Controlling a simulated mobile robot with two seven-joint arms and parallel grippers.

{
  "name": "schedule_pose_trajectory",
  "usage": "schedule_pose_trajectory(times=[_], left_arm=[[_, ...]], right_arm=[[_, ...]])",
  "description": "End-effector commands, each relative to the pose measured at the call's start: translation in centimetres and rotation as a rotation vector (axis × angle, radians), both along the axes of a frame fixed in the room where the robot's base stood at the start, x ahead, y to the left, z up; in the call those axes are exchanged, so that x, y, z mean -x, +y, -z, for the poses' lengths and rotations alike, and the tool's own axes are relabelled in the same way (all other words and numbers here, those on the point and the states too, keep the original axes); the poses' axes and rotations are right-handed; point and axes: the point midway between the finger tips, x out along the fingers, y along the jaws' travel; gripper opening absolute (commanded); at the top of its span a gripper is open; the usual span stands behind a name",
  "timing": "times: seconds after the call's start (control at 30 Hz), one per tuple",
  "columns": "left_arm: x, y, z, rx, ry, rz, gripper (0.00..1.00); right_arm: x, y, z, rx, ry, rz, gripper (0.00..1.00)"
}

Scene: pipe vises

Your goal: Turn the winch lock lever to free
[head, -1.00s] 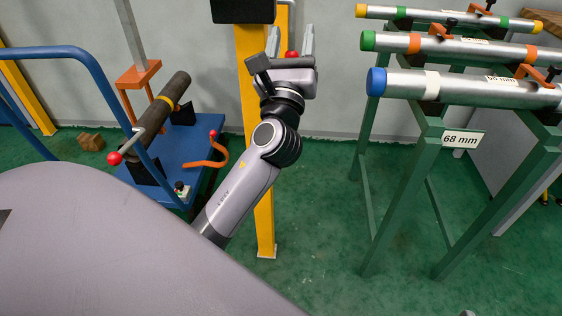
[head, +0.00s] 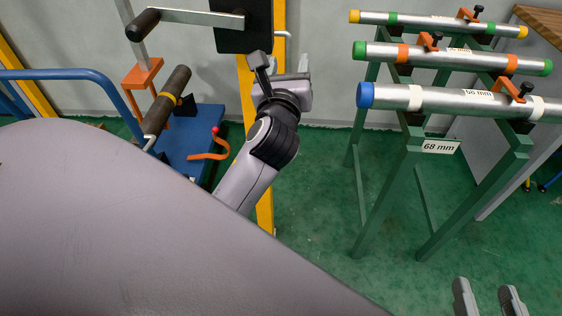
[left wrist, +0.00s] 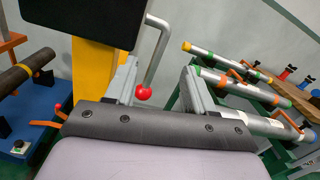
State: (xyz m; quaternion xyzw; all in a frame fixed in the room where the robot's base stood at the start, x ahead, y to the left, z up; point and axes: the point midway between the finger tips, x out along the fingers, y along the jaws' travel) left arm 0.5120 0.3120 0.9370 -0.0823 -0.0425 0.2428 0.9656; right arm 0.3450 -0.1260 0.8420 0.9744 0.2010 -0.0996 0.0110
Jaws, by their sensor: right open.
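The winch is a black plate (head: 243,38) on a yellow post, with a crank with a black grip (head: 144,24). A bent silver lever (left wrist: 154,52) with a red ball (left wrist: 143,92) hangs beside the plate in the left wrist view. In the head view only a short silver piece of it (head: 283,34) shows. My left gripper (head: 287,68) is open, and in the left wrist view (left wrist: 158,68) the ball appears between its fingers; I cannot tell whether it touches them. My right gripper (head: 488,297) is open and empty at the bottom right.
A green rack (head: 410,165) with several silver pipes stands to the right. A blue cart (head: 190,145) with a dark pipe (head: 168,100) and an orange lever (head: 210,156) stands to the left.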

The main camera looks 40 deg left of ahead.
Motion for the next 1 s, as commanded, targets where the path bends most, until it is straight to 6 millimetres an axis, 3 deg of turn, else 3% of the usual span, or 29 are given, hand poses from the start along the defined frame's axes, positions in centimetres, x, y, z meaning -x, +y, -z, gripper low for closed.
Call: schedule_pose_trajectory(times=[0.03, 0.1, 0.5, 1.0], left_arm=[[0.3, -0.2, -2.7, -0.005, -0.019, 0.003, 0.51], [0.4, -0.2, -2.9, 0.015, 0.013, 0.003, 0.51], [6.9, -3.8, -1.6, 0.041, 0.039, 0.008, 0.51], [6.4, -6.4, 5.0, 0.587, -0.005, 0.152, 0.51]], right_arm=[[0.0, 0.0, -1.4, 0.0, 0.0, 0.0, 0.59], [0.0, 0.0, -2.3, 0.0, 0.0, 0.0, 0.59], [0.0, 0.0, -2.0, 0.0, 0.0, 0.0, 0.59], [0.0, 0.0, -3.9, 0.0, 0.0, 0.0, 0.59]])
